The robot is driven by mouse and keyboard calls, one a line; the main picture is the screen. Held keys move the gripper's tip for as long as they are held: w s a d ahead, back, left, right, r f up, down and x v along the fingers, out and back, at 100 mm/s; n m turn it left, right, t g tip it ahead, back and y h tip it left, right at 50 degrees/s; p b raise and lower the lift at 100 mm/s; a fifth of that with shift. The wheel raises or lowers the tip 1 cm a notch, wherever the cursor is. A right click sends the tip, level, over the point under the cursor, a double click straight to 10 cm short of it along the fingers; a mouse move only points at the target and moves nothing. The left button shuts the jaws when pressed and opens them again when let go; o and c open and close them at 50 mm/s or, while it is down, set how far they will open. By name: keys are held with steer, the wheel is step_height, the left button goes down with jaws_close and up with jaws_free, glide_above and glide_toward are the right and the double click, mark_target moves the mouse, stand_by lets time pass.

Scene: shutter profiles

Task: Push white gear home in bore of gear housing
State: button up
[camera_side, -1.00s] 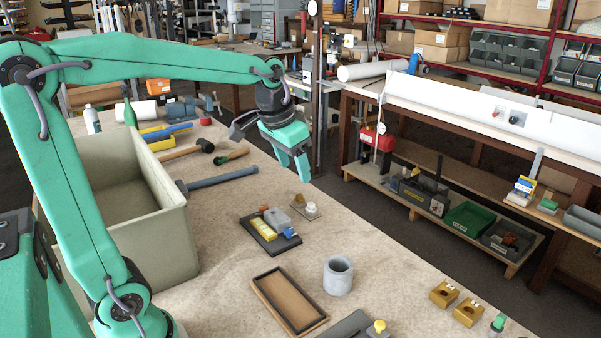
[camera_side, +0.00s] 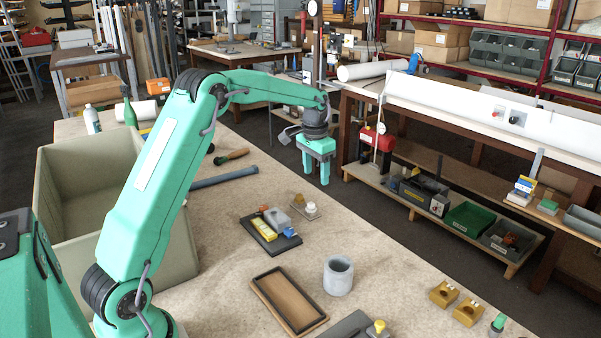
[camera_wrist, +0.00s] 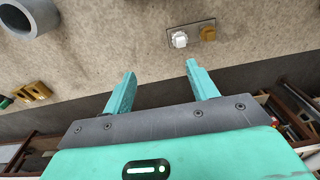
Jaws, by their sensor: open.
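The white gear (camera_side: 310,207) is a small white piece on a thin grey plate (camera_side: 316,215), which I take to be the gear housing. A brass-coloured piece (camera_side: 298,199) stands beside the gear. In the wrist view the white gear (camera_wrist: 180,40) and brass piece (camera_wrist: 208,34) sit side by side on the plate, beyond my fingertips. The bore is hidden, and I cannot tell how deep the gear sits. My gripper (camera_side: 316,177) is open and empty, above and behind the plate in the side view. Its two spread fingers also show in the wrist view (camera_wrist: 160,69).
A dark tray (camera_side: 258,232) with coloured blocks lies just left of the plate. A grey cup (camera_side: 338,277), a wooden-floored tray (camera_side: 290,301) and brass blocks (camera_side: 444,293) stand nearer. A large bin (camera_side: 160,240) is at left. The bench between plate and cup is bare.

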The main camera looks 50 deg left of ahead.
glide_above(311, 203)
steer(key=shift+g, duration=0.4)
step_height(311, 203, down, 7)
steer(key=shift+w+d+f, duration=0.1)
steer(key=shift+f, duration=1.3)
steer(key=shift+f, duration=2.65)
steer(key=c, duration=1.1)
steer(key=shift+r, duration=0.1)
